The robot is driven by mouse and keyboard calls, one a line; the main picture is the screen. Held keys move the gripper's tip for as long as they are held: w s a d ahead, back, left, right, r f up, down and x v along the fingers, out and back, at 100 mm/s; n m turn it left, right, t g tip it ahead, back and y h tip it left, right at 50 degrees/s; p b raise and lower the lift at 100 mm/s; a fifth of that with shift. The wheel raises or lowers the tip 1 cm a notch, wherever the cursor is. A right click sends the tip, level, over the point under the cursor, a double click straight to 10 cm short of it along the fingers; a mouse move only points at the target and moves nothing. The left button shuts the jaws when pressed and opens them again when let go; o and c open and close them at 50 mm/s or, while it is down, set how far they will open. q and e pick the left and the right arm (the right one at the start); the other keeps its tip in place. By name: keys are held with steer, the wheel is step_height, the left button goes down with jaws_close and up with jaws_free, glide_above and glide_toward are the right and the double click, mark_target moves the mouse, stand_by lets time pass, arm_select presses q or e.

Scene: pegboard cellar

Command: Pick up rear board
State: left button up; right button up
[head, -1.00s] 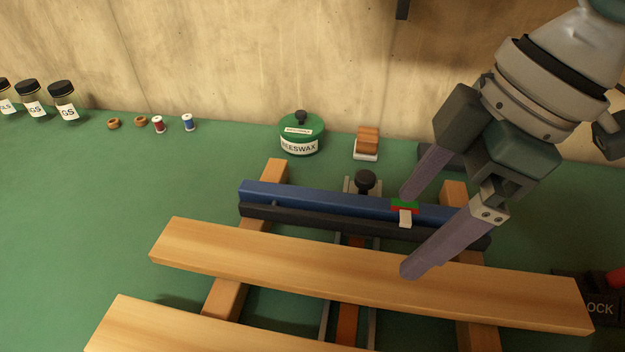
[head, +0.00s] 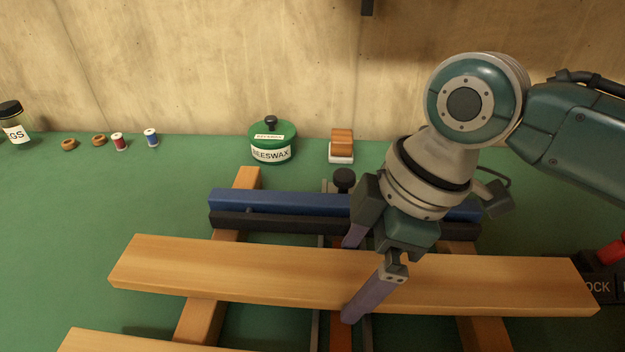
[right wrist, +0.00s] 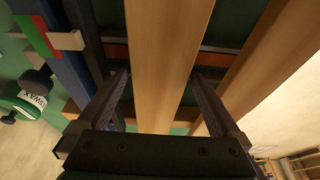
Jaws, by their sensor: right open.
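The rear board (head: 215,268) is a long pale wooden plank lying across two wooden rails on the green bench. It also shows in the right wrist view (right wrist: 165,40), running between my fingers. My right gripper (head: 350,281) is open and straddles the rear board near its middle, one finger on the far side and one on the near side. In the right wrist view the gripper (right wrist: 160,75) shows gaps between the fingers and the board's edges. A second, front board (head: 125,342) lies nearer, partly cut off by the frame. My left gripper is not in view.
A blue bar (head: 285,202) with a black bar (head: 270,222) lies just behind the rear board. A black knob (head: 344,177), a green beeswax tin (head: 271,143) and a wooden block (head: 341,145) stand farther back. Free bench lies to the left.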

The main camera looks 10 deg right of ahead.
jaws_close()
stand_by(0.8)
